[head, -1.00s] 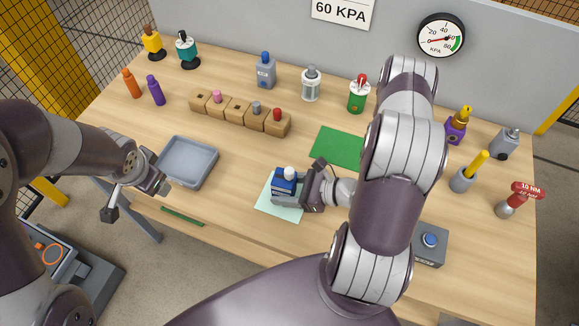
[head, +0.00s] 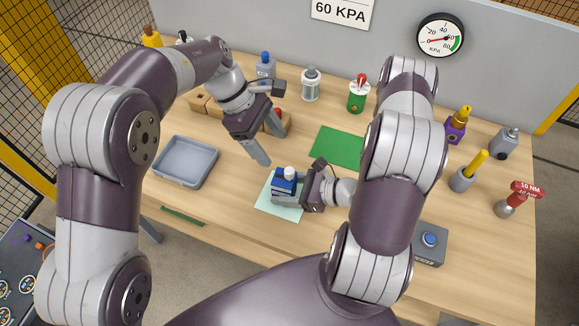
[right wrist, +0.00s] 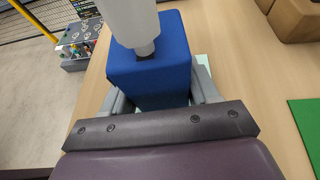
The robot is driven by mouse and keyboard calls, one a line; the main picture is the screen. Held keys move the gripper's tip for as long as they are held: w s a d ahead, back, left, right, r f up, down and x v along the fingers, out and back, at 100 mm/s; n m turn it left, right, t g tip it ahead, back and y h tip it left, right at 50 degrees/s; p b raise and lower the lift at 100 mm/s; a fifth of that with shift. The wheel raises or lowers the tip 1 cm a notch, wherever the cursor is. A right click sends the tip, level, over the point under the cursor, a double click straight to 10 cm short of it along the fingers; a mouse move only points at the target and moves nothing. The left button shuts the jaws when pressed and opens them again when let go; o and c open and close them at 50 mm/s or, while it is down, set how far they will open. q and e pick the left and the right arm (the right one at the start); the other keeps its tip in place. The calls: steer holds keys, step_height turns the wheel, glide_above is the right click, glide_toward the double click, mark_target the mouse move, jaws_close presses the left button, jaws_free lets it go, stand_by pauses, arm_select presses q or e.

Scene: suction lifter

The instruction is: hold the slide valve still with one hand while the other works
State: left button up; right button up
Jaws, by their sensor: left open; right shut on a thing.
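The slide valve appears to be the blue block with a white knob (head: 282,185) on a pale green mat (head: 268,207). In the right wrist view the blue block (right wrist: 150,75) fills the space between the jaws, with a pale cylinder rising from its top. My right gripper (head: 302,190) is shut on it from the right side. My left gripper (head: 279,140) is open and empty, above the table behind and slightly left of the block, fingers pointing down and right. It partly hides the wooden block row (head: 200,101).
A grey tray (head: 185,178) lies to the left. A green mat (head: 338,147) lies behind the right gripper. Bottles and fittings, such as a green one with a red top (head: 357,96), stand along the back. A grey button box (head: 430,244) sits at the front right.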

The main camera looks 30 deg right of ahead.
mark_target(289, 170)
arm_select(q)
steer(key=x, duration=0.9)
steer(key=shift+s+d+f, duration=0.1)
steer(key=shift+f, duration=0.2)
steer(key=c, duration=1.2)
